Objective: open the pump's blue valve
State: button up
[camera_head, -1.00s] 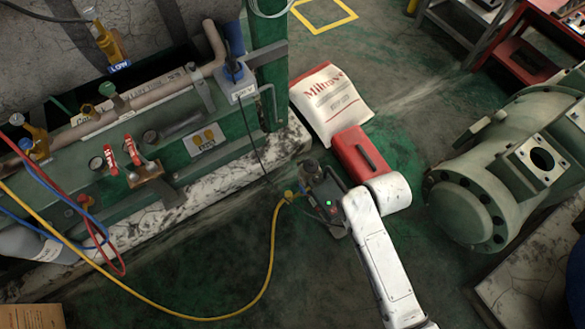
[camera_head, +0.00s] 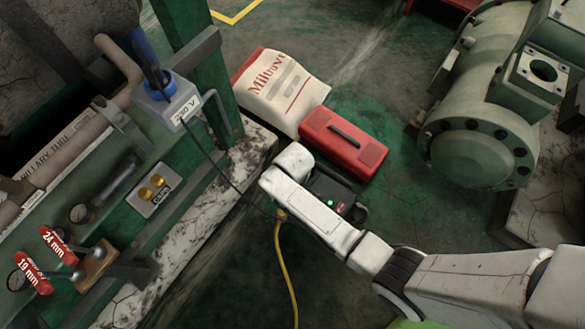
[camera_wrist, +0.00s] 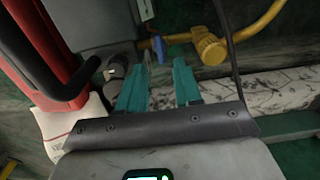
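The pump (camera_head: 330,188) is a dark box with a green light on the floor, partly hidden under my white arm; its grey body (camera_wrist: 92,22) also shows at the top of the wrist view. The small blue valve (camera_wrist: 160,48) sits on the pump's side, just beyond my fingertips and roughly between them. My gripper (camera_wrist: 158,68) has two teal fingers, apart, with nothing between them. Touch with the valve cannot be told. A yellow hose fitting (camera_wrist: 209,48) is right of the valve. In the head view my gripper and the valve are hidden behind my arm.
A red case (camera_head: 343,143) and a white Milltown-like bag (camera_head: 277,92) lie beside the pump. A green machine frame (camera_head: 190,195) stands left, a large green cylinder (camera_head: 470,155) right. A yellow hose (camera_head: 285,270) and a dark cable (camera_head: 235,180) run near the pump.

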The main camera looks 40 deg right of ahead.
notch_tip(320, 180, down, 6)
jog(key=b, duration=0.6)
jog(key=shift+f, duration=0.1)
jog(key=shift+r, duration=0.2)
jog(key=shift+p, duration=0.3)
jog(key=shift+f, duration=0.2)
grip_shut()
